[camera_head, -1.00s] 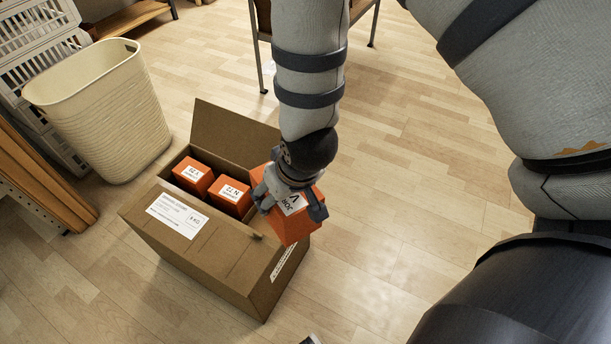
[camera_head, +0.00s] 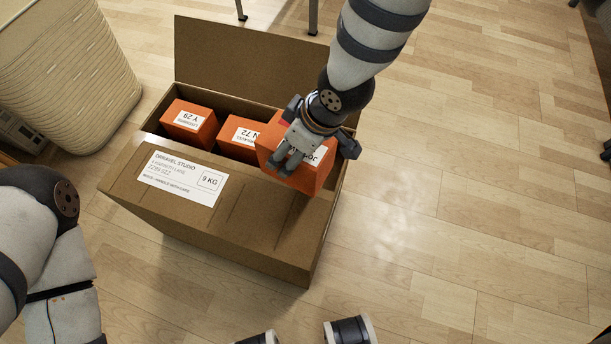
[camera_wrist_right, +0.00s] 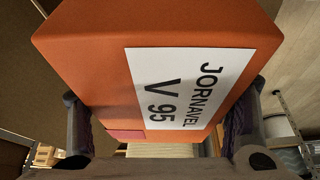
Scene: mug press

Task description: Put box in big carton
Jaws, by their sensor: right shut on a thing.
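The big carton (camera_head: 262,228) stands open on the floor in the head view, its back flap raised and a white label on its near side. Two orange boxes sit inside, one marked Y 29 (camera_head: 187,125) at the left and one marked N 72 (camera_head: 232,148) beside it. My right gripper (camera_head: 316,142) is shut on a third orange box (camera_head: 306,179), over the carton's right end. Its label reads JORNAVEL V 95 in the wrist view (camera_wrist_right: 90,85). The held box hides part of the carton's opening. My left arm shows at the left edge; its gripper is out of view.
A cream ribbed basket (camera_head: 70,75) stands on the floor left of the carton. Thin metal legs (camera_head: 313,15) stand behind the carton. The wooden floor (camera_head: 460,190) to the right is clear.

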